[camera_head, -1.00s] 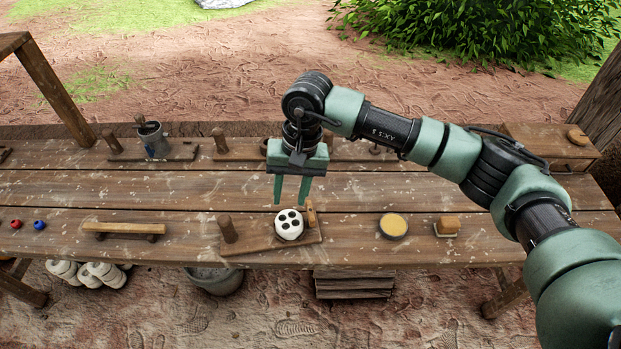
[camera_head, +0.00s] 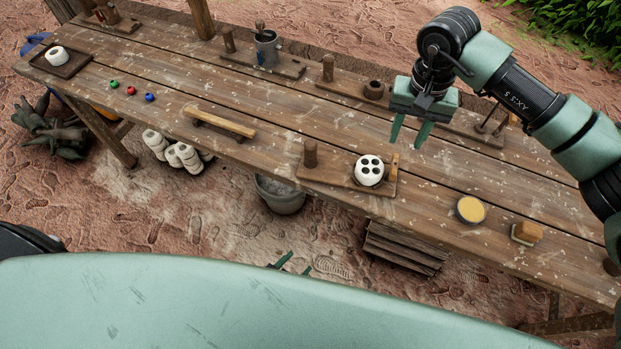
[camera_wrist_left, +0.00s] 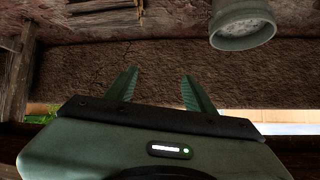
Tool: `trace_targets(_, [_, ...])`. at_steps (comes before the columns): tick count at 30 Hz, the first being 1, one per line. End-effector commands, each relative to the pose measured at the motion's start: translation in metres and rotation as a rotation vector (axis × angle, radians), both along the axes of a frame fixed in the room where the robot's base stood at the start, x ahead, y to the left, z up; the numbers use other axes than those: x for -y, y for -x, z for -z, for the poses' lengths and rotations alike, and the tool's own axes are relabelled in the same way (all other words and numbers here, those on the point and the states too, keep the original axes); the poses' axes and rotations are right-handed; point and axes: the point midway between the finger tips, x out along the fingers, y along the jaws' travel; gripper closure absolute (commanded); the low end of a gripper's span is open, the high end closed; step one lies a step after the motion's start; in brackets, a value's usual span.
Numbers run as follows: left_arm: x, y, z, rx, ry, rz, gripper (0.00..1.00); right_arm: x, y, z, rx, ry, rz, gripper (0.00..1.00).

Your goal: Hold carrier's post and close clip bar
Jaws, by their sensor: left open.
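The carrier is a wooden board (camera_head: 340,184) near the table's front edge. Its round post (camera_head: 310,153) stands upright at the left end. A white cylinder with dark holes (camera_head: 369,171) sits on the board. A small wooden bar (camera_head: 393,176), seemingly the clip bar, stands upright just right of the cylinder. My right gripper (camera_head: 407,143) is open and empty, above the table behind the carrier. My left gripper (camera_head: 287,262) is low in front of the table, its fingertips just showing over my arm. In the left wrist view it (camera_wrist_left: 160,90) is open and empty.
A yellow round dish (camera_head: 471,209) and a sponge-like block (camera_head: 527,232) lie right of the carrier. A wooden handle bar (camera_head: 220,122) lies left. A grey bucket (camera_head: 281,194), also in the left wrist view (camera_wrist_left: 243,28), and stacked slats (camera_head: 405,246) are below the table edge.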

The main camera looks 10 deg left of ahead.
Motion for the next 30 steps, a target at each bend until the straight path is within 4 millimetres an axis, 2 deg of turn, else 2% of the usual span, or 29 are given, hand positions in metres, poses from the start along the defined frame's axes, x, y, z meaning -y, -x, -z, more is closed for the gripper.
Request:
trace_targets(1, [0.012,-0.017,-0.024,0.085,0.017,0.006,0.46,0.0,0.0,0.0,0.0,0.0,0.0,0.64])
trace_targets(3, [0.025,-0.038,-0.058,0.201,0.034,0.008,0.46,0.0,0.0,0.0,0.0,0.0,0.0,0.64])
trace_targets(7, [0.046,-0.067,-0.127,0.417,0.066,-0.016,0.46,0.0,0.0,0.0,0.0,0.0,0.0,0.64])
trace_targets(12, [0.058,-0.089,-0.222,0.679,0.101,-0.103,0.46,0.0,0.0,0.0,0.0,0.0,0.0,0.64])
trace_targets(13, [0.059,-0.09,-0.238,0.719,0.106,-0.123,0.46,0.0,0.0,0.0,0.0,0.0,0.0,0.64])
trace_targets(14, [0.054,-0.1,-0.248,0.724,0.115,-0.19,0.46,0.0,0.0,0.0,0.0,-0.001,0.0,0.64])
trace_targets(15, [0.045,-0.111,-0.256,0.717,0.124,-0.274,0.46,0.0,0.0,0.0,0.0,-0.001,0.0,0.64])
trace_targets(18, [0.028,-0.126,-0.268,0.693,0.14,-0.425,0.46,0.0,0.0,0.0,0.0,-0.001,0.0,0.64])
trace_targets(21, [0.016,-0.135,-0.273,0.668,0.152,-0.519,0.46,0.0,0.0,0.0,0.0,0.0,0.0,0.64])
trace_targets(26, [0.007,-0.144,-0.275,0.648,0.16,-0.579,0.46,0.0,0.0,0.0,0.0,0.0,0.0,0.64])
trace_targets(30, [0.003,-0.16,-0.276,0.649,0.16,-0.581,0.46,0.0,0.0,0.0,0.0,0.0,0.0,0.64])
